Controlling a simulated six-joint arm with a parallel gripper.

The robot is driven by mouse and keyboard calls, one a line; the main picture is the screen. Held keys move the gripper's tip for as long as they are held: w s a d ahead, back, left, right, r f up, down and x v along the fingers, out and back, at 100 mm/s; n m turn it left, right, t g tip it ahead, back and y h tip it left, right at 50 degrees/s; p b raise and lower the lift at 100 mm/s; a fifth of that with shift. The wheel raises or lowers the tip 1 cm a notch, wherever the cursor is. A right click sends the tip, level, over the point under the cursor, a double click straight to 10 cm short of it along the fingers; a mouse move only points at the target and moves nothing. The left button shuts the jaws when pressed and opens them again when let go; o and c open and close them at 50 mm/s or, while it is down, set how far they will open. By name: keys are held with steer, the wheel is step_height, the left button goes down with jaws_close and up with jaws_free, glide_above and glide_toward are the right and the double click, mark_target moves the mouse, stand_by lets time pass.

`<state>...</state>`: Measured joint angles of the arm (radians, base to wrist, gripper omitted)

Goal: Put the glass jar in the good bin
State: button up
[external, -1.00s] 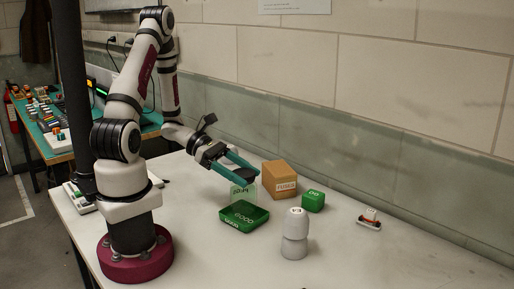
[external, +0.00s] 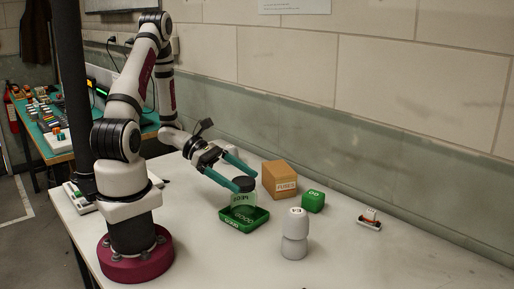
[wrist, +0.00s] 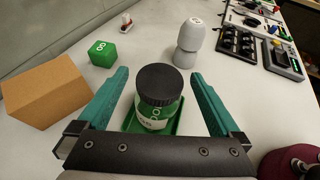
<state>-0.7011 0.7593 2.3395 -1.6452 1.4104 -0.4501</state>
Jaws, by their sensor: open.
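The glass jar (external: 243,198) has a black lid, clear and green sides and a white label. It appears upright in the green good bin (external: 232,222), towards its back. In the wrist view the jar (wrist: 158,108) covers most of the bin (wrist: 128,122), so its base is hidden. My gripper (external: 247,183) is open, with one teal finger on each side of the jar. In the wrist view gaps show between both fingers and the jar.
A cardboard fuses box (external: 279,180) and a green cube (external: 313,201) stand behind the bin. A grey-white, waisted object (external: 294,235) stands to the right. The bench front is clear.

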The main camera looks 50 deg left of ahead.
steer(key=v, duration=1)
steer(key=s+d+r+m+g+y, duration=0.55)
steer(key=s+d+m+g, duration=0.2)
steer(key=m, duration=0.75)
steer(key=s+a+r+m+t+y, duration=0.2)
steer(key=s+a+r+m+y, duration=0.1)
steer(key=m+y, duration=0.6)
steer(key=s+a+m, duration=0.1)
steer(key=m, duration=0.3)
steer(key=shift+s+r, duration=0.15)
steer(key=shift+s, duration=0.2)
